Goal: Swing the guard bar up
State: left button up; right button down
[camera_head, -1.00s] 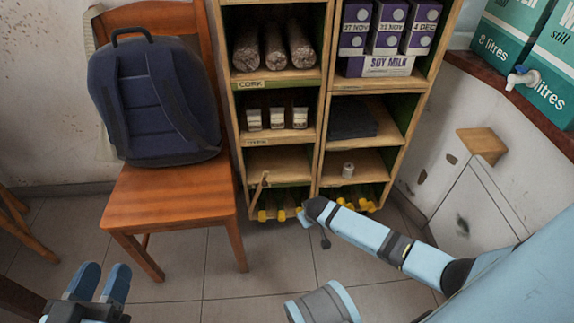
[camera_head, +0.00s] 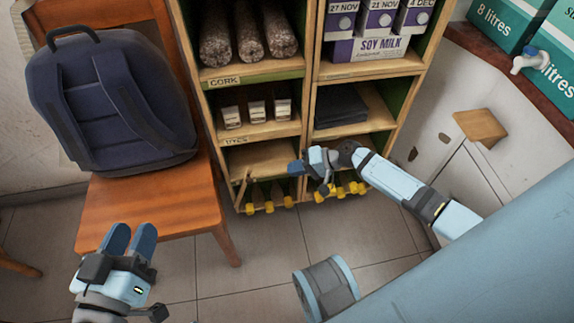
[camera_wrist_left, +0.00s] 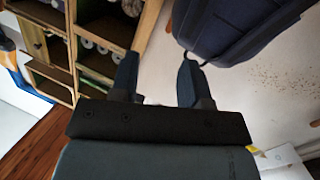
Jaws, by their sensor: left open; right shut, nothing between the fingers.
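A thin slanted wooden bar (camera_head: 242,188), which looks like the guard bar, stands at the front left of the shelf's bottom bottle row. Its lower end is near the yellow-capped bottles (camera_head: 267,207); I cannot tell how it is fixed. My right gripper (camera_head: 294,168) is shut and empty, pointing left in front of the low right compartment, apart from the bar and to its right. My left gripper (camera_head: 131,238) is open and empty in front of the chair; its two fingers also show in the left wrist view (camera_wrist_left: 157,80).
The wooden shelf (camera_head: 308,100) holds cork rolls (camera_head: 249,33), small jars (camera_head: 256,111) and soy milk cartons (camera_head: 370,48). A chair (camera_head: 150,212) with a dark blue backpack (camera_head: 112,105) stands left. Water boxes (camera_head: 505,22) sit upper right. Tiled floor (camera_head: 240,285) is clear in front.

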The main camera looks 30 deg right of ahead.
aim_at(251, 180)
pick_arm(q)
jog(key=w+m+b, duration=0.1)
jog(key=b, duration=0.1)
jog(key=w+a+m+t+b, duration=0.1)
jog(key=m+b, duration=0.1)
jog(key=shift+w+a+r+h, duration=0.2)
jog(key=shift+w+h, duration=0.05)
jog(key=shift+h, duration=0.15)
pick_arm(e)
jog(key=x, duration=1.2)
jog(key=shift+a+r, duration=0.15)
jog(key=shift+r, duration=0.05)
pick_arm(q)
notch_tip(251, 180, up, 7)
jog(key=s+n+t+p, duration=0.2)
jog(key=n+p, duration=0.1)
jog(key=p, duration=0.6)
jog(key=shift+s+d+r+n+y+p, duration=0.2)
jog(key=shift+s+d+n+y+p, duration=0.1)
jog(key=shift+d+p, duration=0.1)
pick_arm(e)
jog(key=w+a+r+g+h, duration=0.1)
jog(key=w+a+r+h, duration=0.1)
jog(key=a, duration=0.6)
jog(key=shift+w+a+h, duration=0.25)
jog(key=shift+h, duration=0.05)
